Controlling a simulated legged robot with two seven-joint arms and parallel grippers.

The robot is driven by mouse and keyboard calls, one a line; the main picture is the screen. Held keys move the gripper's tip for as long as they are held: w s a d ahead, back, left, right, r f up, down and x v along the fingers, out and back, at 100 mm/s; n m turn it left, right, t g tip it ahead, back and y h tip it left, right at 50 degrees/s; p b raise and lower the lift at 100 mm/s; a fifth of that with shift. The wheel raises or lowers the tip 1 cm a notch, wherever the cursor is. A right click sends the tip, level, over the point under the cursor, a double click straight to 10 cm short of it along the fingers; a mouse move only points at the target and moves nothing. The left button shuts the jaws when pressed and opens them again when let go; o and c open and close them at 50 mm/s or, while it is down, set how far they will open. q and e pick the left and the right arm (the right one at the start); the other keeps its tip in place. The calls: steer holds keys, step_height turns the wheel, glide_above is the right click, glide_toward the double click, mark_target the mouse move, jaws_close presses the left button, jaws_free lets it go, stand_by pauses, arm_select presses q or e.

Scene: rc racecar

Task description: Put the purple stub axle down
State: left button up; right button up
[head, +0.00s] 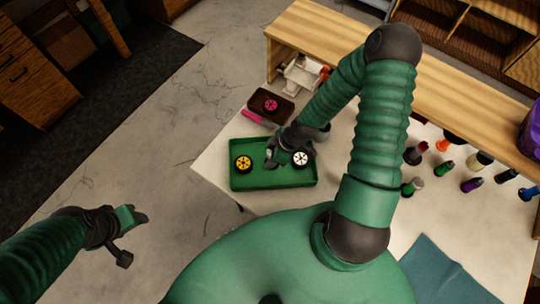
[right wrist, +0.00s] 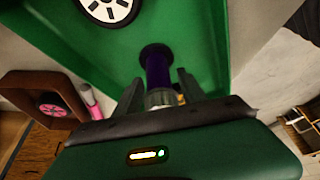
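The purple stub axle (right wrist: 158,70) shows in the right wrist view between the fingers of my right gripper (right wrist: 160,88). Its grey end is nearest my palm, filling the space between the fingers, and its black end points to the green tray (right wrist: 210,30). I cannot tell whether the black end touches the tray floor. In the head view my right gripper (head: 284,157) is over the tray (head: 272,184), and the axle is hidden there. My left gripper (head: 134,238) hangs apart from the table, its fingers spread, with nothing seen between them.
The tray holds a yellow wheel (head: 243,163) at left and a white wheel (head: 301,158) at right. A brown box (head: 257,105) with a pink wheel and a pink part (head: 250,115) lie behind it. Several coloured parts stand at the right, near a blue mat (head: 440,275).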

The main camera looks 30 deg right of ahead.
steer(key=shift+o, duration=0.7)
steer(key=shift+d+r, duration=0.1)
steer(key=shift+r, duration=0.2)
steer(key=p+v, duration=0.2)
steer(key=v, duration=0.9)
steer(key=s+a+r+m+h, duration=0.1)
steer(key=a+r+m+h, duration=0.2)
steer(key=a+r+m, duration=0.4)
steer(key=shift+s+a+r+m+g, duration=0.35)
steer(key=shift+r+m, duration=0.85)
steer(key=shift+r, duration=0.95)
